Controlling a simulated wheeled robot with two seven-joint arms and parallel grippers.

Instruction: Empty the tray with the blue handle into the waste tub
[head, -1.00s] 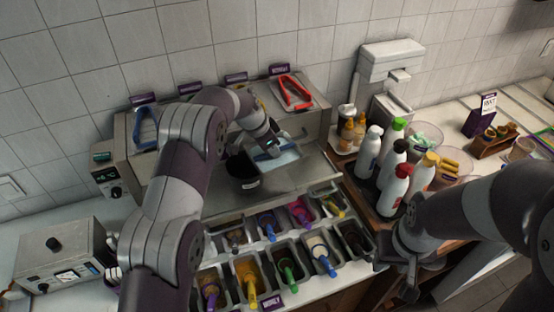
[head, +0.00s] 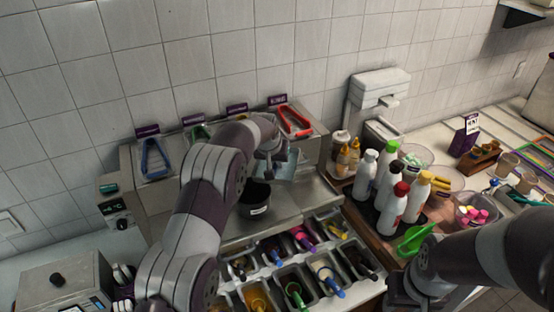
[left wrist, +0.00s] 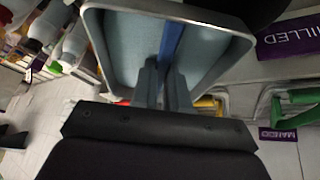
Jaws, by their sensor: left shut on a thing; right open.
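The tray with the blue handle (left wrist: 172,38) fills the top of the left wrist view, with a metal rim and a pale blue surface. It also shows in the head view (head: 287,168), partly hidden by my left arm. My left gripper (left wrist: 165,80) is shut on its blue handle; in the head view this gripper (head: 272,155) is partly hidden. The tray looks tilted, and its contents cannot be made out. The black waste tub (head: 254,198), with a white label, stands on the metal counter just below the tray in the picture. My right gripper (head: 412,290) is open and empty at the lower right.
Topping pans with coloured scoops (head: 290,275) sit in front of the tub.

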